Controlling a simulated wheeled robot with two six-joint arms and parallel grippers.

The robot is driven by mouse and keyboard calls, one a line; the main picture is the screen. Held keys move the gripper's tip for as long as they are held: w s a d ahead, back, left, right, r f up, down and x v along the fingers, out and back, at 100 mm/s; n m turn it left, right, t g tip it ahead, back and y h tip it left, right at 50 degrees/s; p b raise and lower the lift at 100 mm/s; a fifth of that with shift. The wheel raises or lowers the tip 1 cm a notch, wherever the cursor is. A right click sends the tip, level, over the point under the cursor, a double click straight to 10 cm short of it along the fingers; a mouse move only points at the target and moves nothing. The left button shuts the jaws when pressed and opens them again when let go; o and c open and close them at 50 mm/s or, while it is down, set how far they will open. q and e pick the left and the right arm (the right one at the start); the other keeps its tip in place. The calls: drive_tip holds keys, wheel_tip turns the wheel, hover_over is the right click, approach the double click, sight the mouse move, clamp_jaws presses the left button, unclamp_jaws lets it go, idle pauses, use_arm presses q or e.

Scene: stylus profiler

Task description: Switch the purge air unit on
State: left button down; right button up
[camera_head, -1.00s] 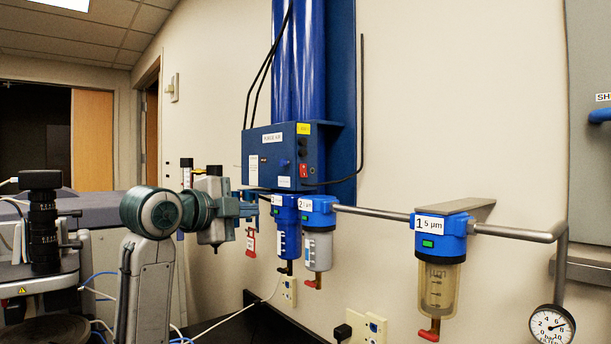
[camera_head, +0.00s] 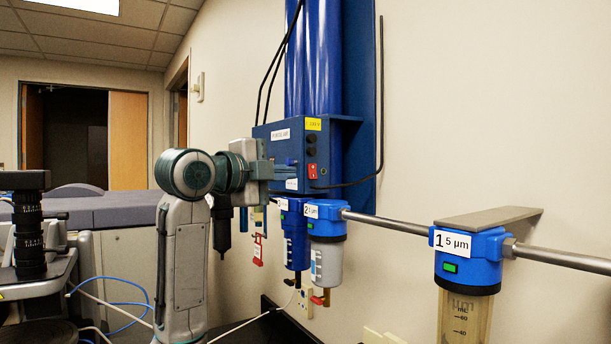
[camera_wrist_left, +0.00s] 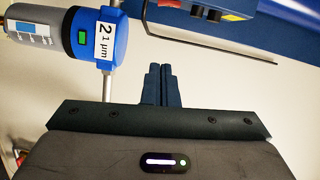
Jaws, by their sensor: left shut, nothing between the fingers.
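The purge air unit is a blue box (camera_head: 276,133) on the wall under tall blue cylinders. A red switch (camera_head: 312,171) sits low on its front at the right, below two black knobs (camera_head: 311,145). My left gripper (camera_head: 290,172) is at the lower front of the box, covering part of it; its fingers are closed and empty. Whether they touch the box cannot be told. In the left wrist view the shut fingers (camera_wrist_left: 162,85) point up, with a gap in the picture to the box (camera_wrist_left: 255,28) at the top edge. My right gripper is not in view.
Filter 2 (camera_head: 326,228) hangs below the box beside another blue filter (camera_head: 294,225). Filter 1 (camera_head: 470,255) hangs from the pipe (camera_head: 388,221) farther right. A black tube (camera_head: 381,110) runs down the wall.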

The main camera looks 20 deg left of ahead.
sight(310, 176)
use_arm(q)
drive_tip(key=p+x, duration=0.6)
drive_tip(key=x, duration=0.5)
drive_tip(key=shift+r+p, duration=0.15)
drive_tip(key=shift+p, duration=0.15)
drive_tip(key=w+a+p, duration=0.2)
drive_tip(key=shift+a+f, duration=0.3)
drive_tip(key=shift+f, duration=0.1)
drive_tip(key=shift+w+a+f, duration=0.1)
drive_tip(key=shift+a+f, duration=0.05)
drive_tip(key=shift+a, duration=0.4)
drive_tip(key=shift+d, duration=0.15)
drive_tip(key=shift+d, duration=0.15)
